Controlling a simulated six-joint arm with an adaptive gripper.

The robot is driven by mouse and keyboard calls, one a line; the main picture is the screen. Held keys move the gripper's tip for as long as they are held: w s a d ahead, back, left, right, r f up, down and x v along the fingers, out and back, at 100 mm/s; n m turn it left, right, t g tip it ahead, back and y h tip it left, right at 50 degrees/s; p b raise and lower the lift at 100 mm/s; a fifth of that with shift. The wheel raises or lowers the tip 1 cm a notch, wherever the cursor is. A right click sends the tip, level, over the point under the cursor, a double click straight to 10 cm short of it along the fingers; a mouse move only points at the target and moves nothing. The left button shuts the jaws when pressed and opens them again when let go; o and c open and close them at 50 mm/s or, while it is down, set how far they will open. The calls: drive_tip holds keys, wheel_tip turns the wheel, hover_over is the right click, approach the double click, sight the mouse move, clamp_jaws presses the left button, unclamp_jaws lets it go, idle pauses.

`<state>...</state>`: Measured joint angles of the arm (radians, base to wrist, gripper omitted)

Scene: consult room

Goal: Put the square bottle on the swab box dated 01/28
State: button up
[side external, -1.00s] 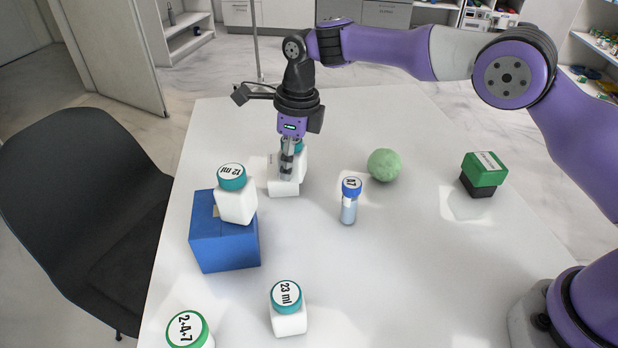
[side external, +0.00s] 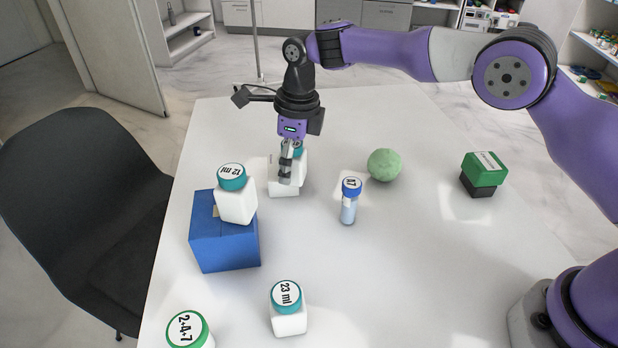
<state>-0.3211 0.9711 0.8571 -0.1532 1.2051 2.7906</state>
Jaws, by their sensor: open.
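My gripper (side external: 287,174) points down over the far left part of the table. It is open, its fingers in front of a white bottle with a teal cap (side external: 299,146). That bottle stands at a low white box (side external: 285,188), apparently on it; the fingers hide part of both, and no date is readable. Another square white bottle (side external: 236,205), teal cap marked 12 ml, stands on a blue box (side external: 225,248). A third square white bottle (side external: 288,321), teal cap marked 23 ml, stands on the table in front.
A blue-capped vial (side external: 349,205) and a green ball (side external: 384,165) stand right of my gripper. A green-and-black block (side external: 482,175) is farther right. A green-capped bottle (side external: 188,331) is at the front left. The white table (side external: 420,270) is clear at centre right.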

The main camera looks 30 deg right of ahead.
sight(295, 144)
drive_tip(key=r, duration=0.6)
drive_tip(key=shift+s+d+r, duration=0.25)
drive_tip(key=shift+s+r, duration=0.05)
drive_tip(key=shift+r, duration=0.1)
drive_tip(key=r, duration=0.1)
drive_tip(key=d+r+n, duration=0.1)
drive_tip(key=shift+s+d+r+n, duration=0.15)
drive_tip(key=shift+s+r+n, duration=0.25)
drive_tip(key=s+d+r+n+t, duration=0.2)
drive_tip(key=s+d+r+n, duration=0.4)
drive_tip(key=n, duration=0.2)
drive_tip(key=s+d+f+n+t, duration=0.1)
drive_tip(key=s+d+n, duration=0.3)
drive_tip(key=s+n, duration=0.4)
drive_tip(key=s+d+f+n+t+h, duration=0.1)
drive_tip(key=s+d+f+n, duration=0.2)
drive_tip(key=s+n, duration=0.5)
drive_tip(key=shift+s+d+n+t, duration=0.3)
drive_tip(key=shift+d+n, duration=0.1)
drive_tip(key=shift+d, duration=0.5)
drive_tip(key=shift+o, duration=0.5)
